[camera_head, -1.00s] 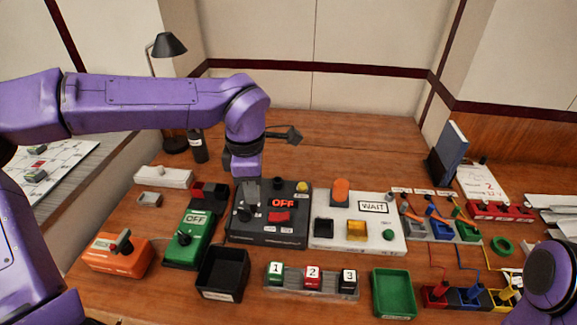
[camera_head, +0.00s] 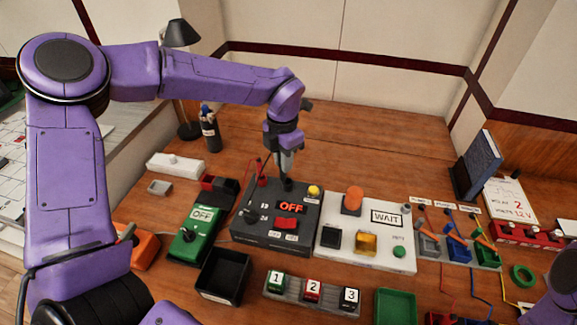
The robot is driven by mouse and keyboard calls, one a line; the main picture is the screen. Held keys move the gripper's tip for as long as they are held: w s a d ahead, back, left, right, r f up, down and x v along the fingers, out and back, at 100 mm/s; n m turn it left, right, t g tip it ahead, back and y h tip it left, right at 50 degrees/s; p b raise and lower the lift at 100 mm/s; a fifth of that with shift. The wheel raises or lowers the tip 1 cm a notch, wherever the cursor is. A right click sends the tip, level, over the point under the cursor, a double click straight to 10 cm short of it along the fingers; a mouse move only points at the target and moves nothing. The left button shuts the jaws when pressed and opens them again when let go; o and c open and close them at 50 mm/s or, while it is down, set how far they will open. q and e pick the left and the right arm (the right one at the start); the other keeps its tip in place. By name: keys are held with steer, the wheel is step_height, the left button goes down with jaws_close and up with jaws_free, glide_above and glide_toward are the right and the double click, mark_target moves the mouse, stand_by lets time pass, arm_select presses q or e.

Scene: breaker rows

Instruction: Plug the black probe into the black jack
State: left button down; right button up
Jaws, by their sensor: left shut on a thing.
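My left gripper (camera_head: 286,170) points down over the back edge of the dark panel (camera_head: 248,226) with the OFF label. It is shut on the black probe, which is mostly hidden between the fingers. The black jack (camera_head: 288,186) is directly below the fingertips, at the panel's back edge. I cannot tell whether the probe's tip is inside the jack or just above it. A red probe (camera_head: 262,180) stands at the panel's back left, with a thin lead rising from it. My right gripper is out of view; only part of my right arm shows at lower right.
A yellow knob (camera_head: 314,191) is just right of the jack. A red-and-black holder (camera_head: 222,186) sits left of the panel. The white WAIT panel (camera_head: 335,258) is to the right, a black bin (camera_head: 222,275) in front.

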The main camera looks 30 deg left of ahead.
arm_select(q)
steer(key=w+f, duration=0.1)
steer(key=f, duration=0.2)
steer(key=w+f+p, duration=0.1)
steer(key=f, duration=0.1)
steer(key=shift+w+f, duration=0.15)
steer(key=shift+w, duration=0.15)
steer(key=shift+f, duration=0.4)
steer(key=shift+f, duration=0.2)
steer(key=c, duration=1.1)
jaws_free()
steer(key=shift+r, duration=0.1)
step_height(320, 180, up, 12)
steer(key=shift+r+b, duration=0.15)
steer(key=shift+b, duration=0.55)
